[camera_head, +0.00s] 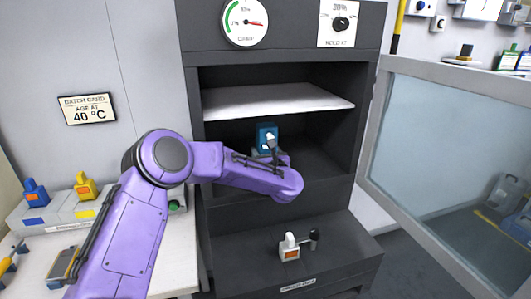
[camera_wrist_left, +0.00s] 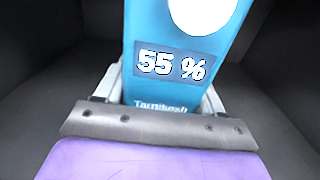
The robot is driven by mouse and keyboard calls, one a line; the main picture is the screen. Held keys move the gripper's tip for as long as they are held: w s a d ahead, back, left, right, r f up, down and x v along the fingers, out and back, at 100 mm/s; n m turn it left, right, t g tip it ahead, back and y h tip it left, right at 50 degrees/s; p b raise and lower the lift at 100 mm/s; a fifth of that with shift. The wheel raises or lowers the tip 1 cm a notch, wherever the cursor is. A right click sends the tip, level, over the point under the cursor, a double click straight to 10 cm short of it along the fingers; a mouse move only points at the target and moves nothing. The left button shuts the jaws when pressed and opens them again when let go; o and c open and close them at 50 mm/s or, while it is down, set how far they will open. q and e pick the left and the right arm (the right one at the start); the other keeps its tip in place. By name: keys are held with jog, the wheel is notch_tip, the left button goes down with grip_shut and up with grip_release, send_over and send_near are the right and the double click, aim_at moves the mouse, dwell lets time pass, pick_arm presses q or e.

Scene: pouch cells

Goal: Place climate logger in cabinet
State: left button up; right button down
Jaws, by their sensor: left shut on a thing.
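The climate logger (camera_head: 265,133) is a teal block inside the dark cabinet (camera_head: 193,120), below its white shelf (camera_head: 275,100). In the left wrist view the logger (camera_wrist_left: 150,35) fills the upper middle and shows "55 %" on a dark label with a white round part above. My left gripper (camera_head: 270,152) reaches into the lower compartment and is shut on the logger. The gripper's pale fingers (camera_wrist_left: 160,88) lie on both sides of the logger's lower end. My forearm hides part of the compartment floor, so I cannot tell whether the logger touches it. My right gripper is not in view.
The cabinet's glass door (camera_head: 440,150) stands open to the right. On the left bench, a blue device (camera_head: 36,192) and a yellow device (camera_head: 85,186) stand on a grey holder. The shelf top looks empty.

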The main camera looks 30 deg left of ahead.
pick_arm(q)
jog(key=o, duration=1.3)
jog(key=shift+f, duration=0.15)
jog(key=shift+c, duration=0.2)
jog(key=shift+d+r+p, duration=0.15)
jog(key=shift+r+p, duration=0.1)
jog(key=shift+p, duration=0.05)
jog(key=b+v, duration=0.3)
jog(key=v, duration=0.8)
jog(key=shift+f, duration=0.1)
jog(key=shift+s+d, duration=0.25)
jog(key=shift+s, duration=0.1)
